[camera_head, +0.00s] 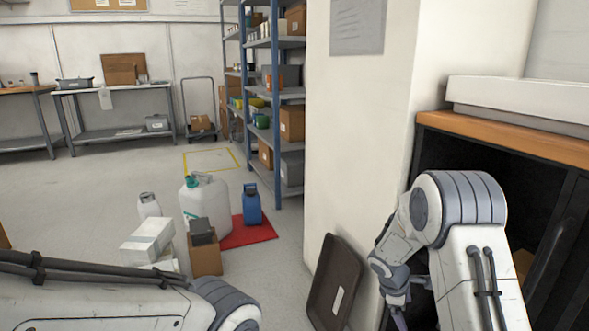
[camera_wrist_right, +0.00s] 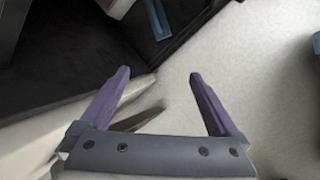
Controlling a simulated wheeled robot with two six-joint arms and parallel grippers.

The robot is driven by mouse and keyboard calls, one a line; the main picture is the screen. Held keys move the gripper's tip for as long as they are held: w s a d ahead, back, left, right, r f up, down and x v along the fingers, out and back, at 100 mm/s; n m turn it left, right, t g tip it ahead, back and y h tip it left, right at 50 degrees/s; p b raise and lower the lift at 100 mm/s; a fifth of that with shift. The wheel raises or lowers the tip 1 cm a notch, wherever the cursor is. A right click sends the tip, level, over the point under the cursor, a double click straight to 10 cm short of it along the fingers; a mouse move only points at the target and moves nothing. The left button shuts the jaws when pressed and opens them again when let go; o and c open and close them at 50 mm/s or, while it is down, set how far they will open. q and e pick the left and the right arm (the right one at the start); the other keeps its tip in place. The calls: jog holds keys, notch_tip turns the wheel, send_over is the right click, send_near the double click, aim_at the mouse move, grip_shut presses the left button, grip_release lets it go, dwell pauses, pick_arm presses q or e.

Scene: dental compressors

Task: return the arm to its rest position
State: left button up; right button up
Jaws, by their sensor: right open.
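My right arm (camera_head: 455,240) comes in at the right, bent at a grey-banded joint, with its forearm pointing down. My right gripper (camera_head: 398,312) hangs low in front of the dark open cabinet, partly cut off by the bottom edge. In the right wrist view the two purple fingers of the right gripper (camera_wrist_right: 157,78) stand wide apart with nothing between them. My left arm (camera_head: 110,300) lies across the bottom left. Its gripper is out of view.
A wood-topped cabinet (camera_head: 510,140) stands close at right. A dark panel (camera_head: 334,283) leans against the white pillar (camera_head: 357,130). A white jug (camera_head: 205,200), a blue container (camera_head: 251,205) and boxes stand on the floor near a red mat (camera_head: 262,232). Floor is clear at left.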

jog(key=s+a+r+m+y+p, duration=0.3)
jog(key=s+a+r+p, duration=0.1)
jog(key=s+a+r, duration=1.1)
jog(key=s+a+r+m+g+y+p, duration=0.1)
jog(key=s+a+r+y+p, duration=0.1)
jog(key=s+a+r, duration=0.5)
jog(key=s+a+r+m+g+y+p, duration=0.1)
jog(key=s+a+r+p, duration=0.15)
jog(key=s, duration=0.85)
notch_tip(320, 180, up, 37)
jog(key=p, duration=3.6)
jog(key=shift+w+p, duration=0.35)
